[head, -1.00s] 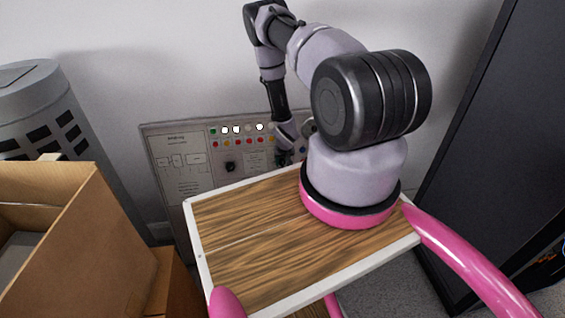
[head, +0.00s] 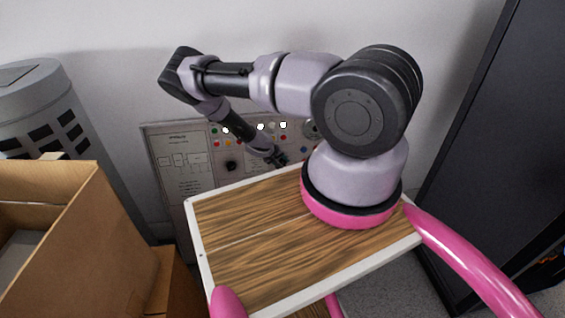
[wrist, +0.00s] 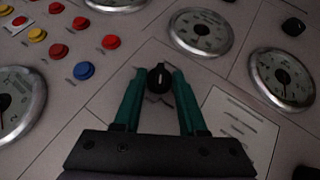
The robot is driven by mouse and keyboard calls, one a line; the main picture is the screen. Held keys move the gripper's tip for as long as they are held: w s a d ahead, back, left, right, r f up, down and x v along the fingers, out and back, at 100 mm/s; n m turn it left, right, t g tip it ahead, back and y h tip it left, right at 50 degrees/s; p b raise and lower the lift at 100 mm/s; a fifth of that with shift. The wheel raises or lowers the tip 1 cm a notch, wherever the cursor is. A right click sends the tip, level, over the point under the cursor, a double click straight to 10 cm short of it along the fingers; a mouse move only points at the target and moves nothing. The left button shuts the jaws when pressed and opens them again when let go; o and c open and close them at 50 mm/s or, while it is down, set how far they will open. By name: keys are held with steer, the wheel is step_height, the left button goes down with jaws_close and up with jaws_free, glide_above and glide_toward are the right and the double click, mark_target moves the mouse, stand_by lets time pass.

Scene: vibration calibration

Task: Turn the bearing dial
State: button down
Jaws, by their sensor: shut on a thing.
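A small black dial knob (wrist: 159,78) with a pale pointer mark sits on the panel in the wrist view. My gripper (wrist: 159,76) has its two green fingers on either side of the knob, closed on it. In the head view my gripper (head: 279,158) is against the lower part of the grey control panel (head: 182,178), and the dial there is hidden by it. I cannot read a label that names the dial.
Round gauges (wrist: 201,32) and red, blue and yellow buttons (wrist: 83,71) surround the knob. A cardboard box (head: 95,235) stands at left, a grey ventilated cylinder (head: 45,110) behind it. A dark cabinet (head: 490,150) stands at right.

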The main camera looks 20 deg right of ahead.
steer(key=shift+a+f+n+h, duration=0.15)
steer(key=shift+n+h, duration=0.35)
steer(key=shift+h, duration=0.5)
steer(key=shift+c, duration=2.4)
jaws_free()
steer(key=v, duration=1)
steer(key=shift+a, duration=0.4)
steer(key=shift+s+r, duration=0.1)
steer(key=shift+r, duration=0.15)
